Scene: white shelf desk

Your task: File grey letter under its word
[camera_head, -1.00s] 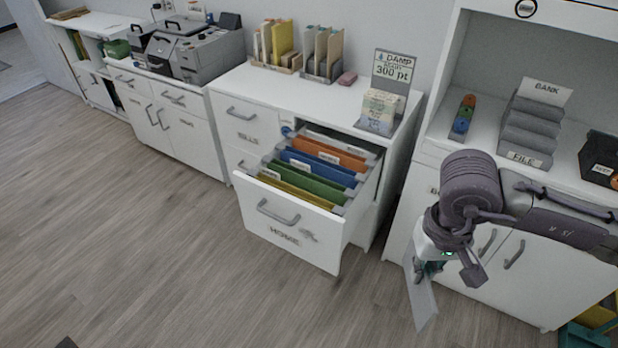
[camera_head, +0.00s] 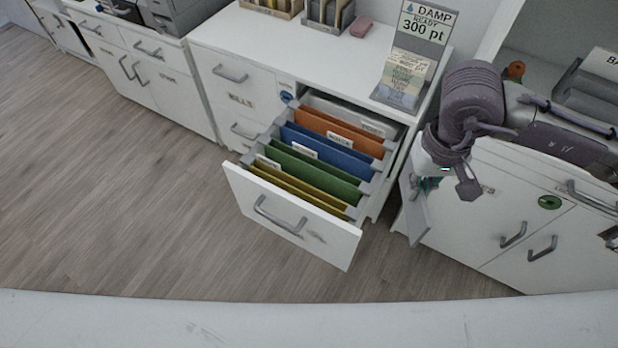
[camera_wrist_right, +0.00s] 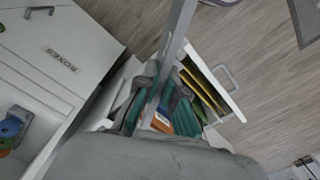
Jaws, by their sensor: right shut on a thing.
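My right gripper (camera_head: 424,182) is shut on the grey letter (camera_head: 416,215), which hangs down below the fingers, to the right of the open drawer. In the wrist view the letter (camera_wrist_right: 180,30) shows nearly edge-on between the fingers (camera_wrist_right: 157,95). The open drawer (camera_head: 248,203) holds hanging folders: orange (camera_head: 312,124), blue (camera_head: 345,160), green (camera_head: 325,180) and yellow (camera_head: 300,192). Small white tabs stand on several folders; their words are too small to read surely. The letter's writing does not show. My left gripper is not in view.
A white cupboard (camera_head: 480,225) stands close to the right of my gripper. The floor (camera_head: 130,200) left of the drawer is clear.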

